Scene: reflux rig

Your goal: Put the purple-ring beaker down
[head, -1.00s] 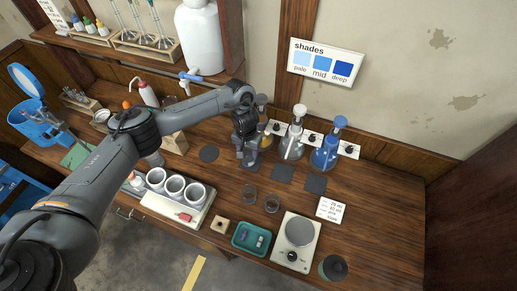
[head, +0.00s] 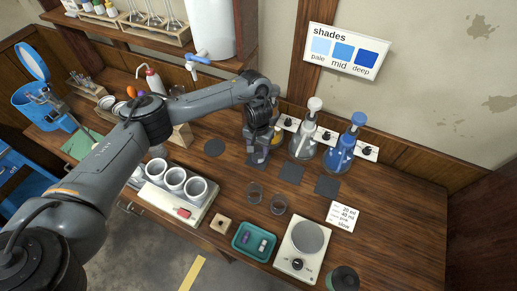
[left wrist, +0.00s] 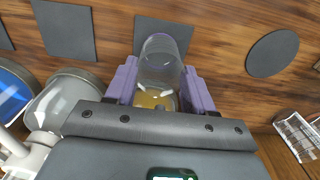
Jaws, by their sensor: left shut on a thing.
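My left gripper (head: 258,148) is shut on the purple-ring beaker, low over a dark square mat at the back of the bench. In the left wrist view the clear glass beaker (left wrist: 163,62) sits between the two purple jaw pieces (left wrist: 161,88). Amber colour and small white pieces show at its near end; I cannot tell whether they are inside it or seen through the glass. In the head view the gripper hides most of the beaker, and I cannot tell whether it touches the mat. My right gripper is not in view.
A white-topped flask (head: 305,135) and a blue flask (head: 342,145) stand right of the gripper. Dark square mats (head: 291,173) (head: 327,186) and a round mat (head: 215,148) are bare. A hotplate (head: 303,245) stands nearer.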

